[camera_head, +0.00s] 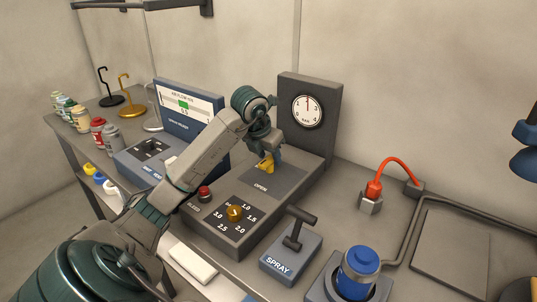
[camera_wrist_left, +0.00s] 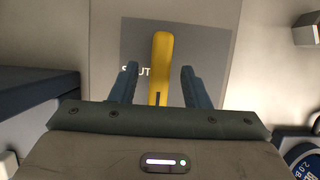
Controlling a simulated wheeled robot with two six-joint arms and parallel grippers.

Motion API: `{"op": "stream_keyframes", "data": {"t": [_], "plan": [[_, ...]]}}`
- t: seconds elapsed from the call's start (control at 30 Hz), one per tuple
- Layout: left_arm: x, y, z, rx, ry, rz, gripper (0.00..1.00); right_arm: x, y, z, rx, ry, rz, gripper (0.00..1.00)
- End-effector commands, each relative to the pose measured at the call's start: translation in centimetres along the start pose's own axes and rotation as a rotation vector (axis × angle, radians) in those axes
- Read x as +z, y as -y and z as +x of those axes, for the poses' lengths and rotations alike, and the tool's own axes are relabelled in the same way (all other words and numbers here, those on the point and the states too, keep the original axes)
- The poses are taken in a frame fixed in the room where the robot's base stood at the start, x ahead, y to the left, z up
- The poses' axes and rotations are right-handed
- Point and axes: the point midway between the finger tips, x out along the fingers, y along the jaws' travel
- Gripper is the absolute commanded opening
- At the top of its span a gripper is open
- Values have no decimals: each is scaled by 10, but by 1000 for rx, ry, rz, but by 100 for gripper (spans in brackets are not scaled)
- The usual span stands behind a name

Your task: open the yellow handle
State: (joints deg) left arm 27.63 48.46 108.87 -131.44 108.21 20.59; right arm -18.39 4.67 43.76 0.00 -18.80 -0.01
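The yellow handle (camera_head: 266,164) sits on a dark plate on the grey control box, and my left gripper partly hides it in the head view. In the left wrist view the yellow handle (camera_wrist_left: 161,62) is a long bar across a dark label plate (camera_wrist_left: 205,50) with letters reading "SHUT" partly covered. The word "OPEN" (camera_head: 260,187) shows on the plate's near side in the head view. My left gripper (camera_head: 268,156) is above the handle. In the left wrist view its blue fingers (camera_wrist_left: 160,82) are apart, one on each side of the handle, with gaps showing. My right gripper is not in view.
The control box carries a pressure gauge (camera_head: 307,111), a brass knob (camera_head: 235,213) and a red button (camera_head: 204,193). A SPRAY lever box (camera_head: 290,256) and a blue canister (camera_head: 358,268) stand in front. A red-plugged hose (camera_head: 374,188) is right. Spray cans (camera_head: 99,132) line the left shelf.

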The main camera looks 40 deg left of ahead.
Motion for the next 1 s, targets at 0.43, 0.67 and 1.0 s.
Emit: {"op": "stream_keyframes", "data": {"t": [0.43, 0.67, 1.0], "plan": [[1, 0, -18, 0, 4, 2, 42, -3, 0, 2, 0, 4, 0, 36], [1, -1, -62, 2, 3, 2, 42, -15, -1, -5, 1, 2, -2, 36], [1, 0, -104, 1, 1, 1, 42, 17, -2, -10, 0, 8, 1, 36]]}}
